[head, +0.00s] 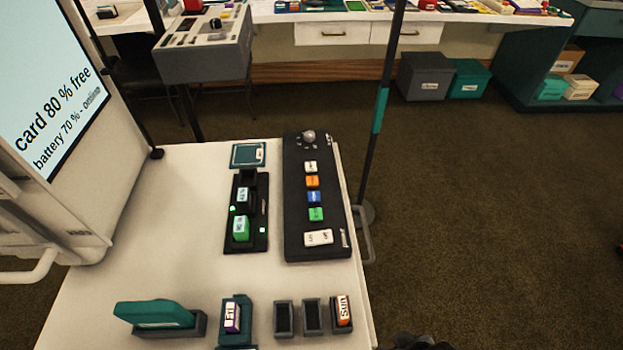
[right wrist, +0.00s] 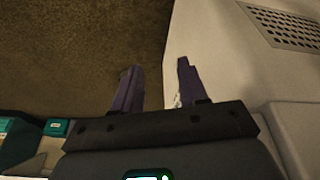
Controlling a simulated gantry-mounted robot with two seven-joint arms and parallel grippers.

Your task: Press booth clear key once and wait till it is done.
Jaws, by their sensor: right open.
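A black key panel (head: 293,222) lies on the white table. It carries a knob (head: 308,136), a small white key (head: 311,166), an orange key (head: 313,181), a blue key (head: 314,197), a green key (head: 316,214) and a wide white key (head: 318,237). The key labels are too small to read, so I cannot tell which is the clear key. My right gripper (right wrist: 158,66) is open and empty in the right wrist view, away from the keys. My left gripper is not in view.
A screen (head: 45,85) reads "card 80 % free" and "battery 70 %". A charger-like black dock (head: 262,222) with lit green lights sits left of the panel. Holders line the table's (head: 170,235) front. A dark pole (head: 377,120) stands behind the panel's right side.

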